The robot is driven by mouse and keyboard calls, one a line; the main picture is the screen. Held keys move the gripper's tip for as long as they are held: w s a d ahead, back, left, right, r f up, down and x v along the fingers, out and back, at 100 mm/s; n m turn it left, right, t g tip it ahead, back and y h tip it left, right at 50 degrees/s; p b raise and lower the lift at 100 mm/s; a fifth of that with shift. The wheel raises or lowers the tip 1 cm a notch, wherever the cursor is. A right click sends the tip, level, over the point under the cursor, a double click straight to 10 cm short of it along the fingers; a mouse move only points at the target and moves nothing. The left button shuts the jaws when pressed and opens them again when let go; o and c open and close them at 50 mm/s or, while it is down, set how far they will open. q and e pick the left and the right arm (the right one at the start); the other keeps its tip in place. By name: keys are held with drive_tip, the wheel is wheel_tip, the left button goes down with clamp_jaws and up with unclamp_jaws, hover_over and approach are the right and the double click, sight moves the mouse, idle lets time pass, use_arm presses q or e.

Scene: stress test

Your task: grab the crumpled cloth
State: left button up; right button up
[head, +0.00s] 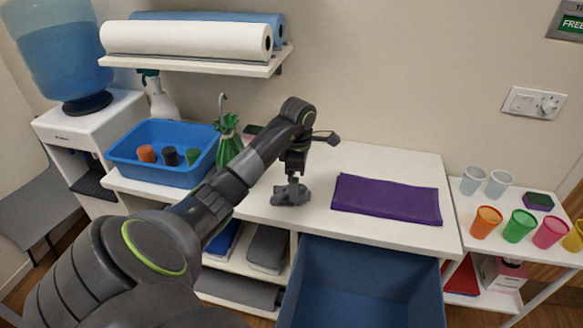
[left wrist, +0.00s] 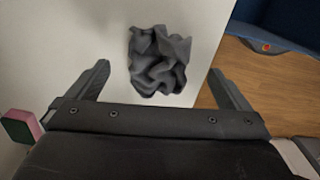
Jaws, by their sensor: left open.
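The crumpled cloth (head: 290,194) is dark grey and lies in a heap on the white counter, near its front edge. My left gripper (head: 293,178) is right above it, pointing down, and hides part of it in the head view. In the left wrist view the cloth (left wrist: 159,61) lies ahead of and between the two spread fingers of my left gripper (left wrist: 160,82). The fingers are open and empty. My right gripper is not in view.
A folded purple cloth (head: 386,199) lies to the right on the counter (head: 400,162). A large blue bin (head: 362,284) is below the front edge. Several coloured cups stand on the right-hand table.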

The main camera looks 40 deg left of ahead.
use_arm(q)
drive_tip(key=shift+f+b, duration=0.45)
drive_tip(key=shift+f, duration=0.15)
wheel_tip(320, 180, down, 4)
drive_tip(key=b, duration=0.3)
drive_tip(key=shift+w+f, duration=0.15)
drive_tip(key=c, duration=1)
